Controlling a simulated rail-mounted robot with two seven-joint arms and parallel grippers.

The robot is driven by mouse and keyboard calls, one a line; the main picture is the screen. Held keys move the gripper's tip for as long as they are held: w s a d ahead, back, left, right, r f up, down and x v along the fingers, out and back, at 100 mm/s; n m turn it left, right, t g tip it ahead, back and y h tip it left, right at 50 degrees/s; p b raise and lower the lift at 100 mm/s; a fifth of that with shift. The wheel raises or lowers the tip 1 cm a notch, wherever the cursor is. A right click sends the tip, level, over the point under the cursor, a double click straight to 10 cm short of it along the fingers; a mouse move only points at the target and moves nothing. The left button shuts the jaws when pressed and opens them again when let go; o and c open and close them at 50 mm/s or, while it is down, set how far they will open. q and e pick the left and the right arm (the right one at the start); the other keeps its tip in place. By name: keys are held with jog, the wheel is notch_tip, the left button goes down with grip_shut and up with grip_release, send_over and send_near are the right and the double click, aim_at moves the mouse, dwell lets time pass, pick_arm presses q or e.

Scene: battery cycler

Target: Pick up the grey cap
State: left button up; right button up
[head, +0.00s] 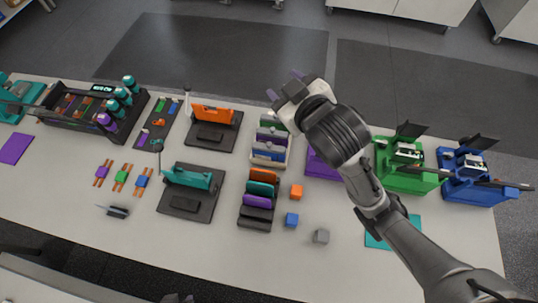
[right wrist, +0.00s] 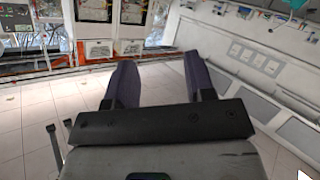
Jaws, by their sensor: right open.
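The grey cap (head: 321,236) appears as a small grey block on the white table, right of the blue block and near the front edge. My right gripper (head: 284,83) is raised over the back of the table, well behind and to the left of the grey cap. In the right wrist view its two purple fingers (right wrist: 160,82) stand apart with nothing between them. That view looks out at the room, and the grey cap does not show there. My left gripper is not in view.
Green (head: 405,177) and blue (head: 470,188) machines stand farther right.

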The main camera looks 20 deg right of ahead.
jog(key=w+a+r+n+y+b, duration=0.1)
jog(key=w+a+r+n+b, duration=0.1)
jog(key=w+a+n+b, duration=0.35)
jog(key=n+g+h+b, duration=0.2)
jog(key=n+g+b, duration=0.4)
jog(key=n+g, duration=0.85)
send_over(269, 144)
notch_tip(269, 144, down, 23)
jog(key=shift+n, duration=0.4)
jog(key=f, duration=0.6)
jog(key=shift+w+a+f+b, duration=0.1)
jog(key=shift+w+f+b, duration=0.15)
jog(key=shift+f+b, duration=0.15)
jog(key=shift+f, duration=1.05)
jog(key=f, duration=0.4)
jog(key=shift+s+d+b, duration=0.2)
jog(key=shift+b, duration=0.15)
jog(key=shift+f, duration=0.25)
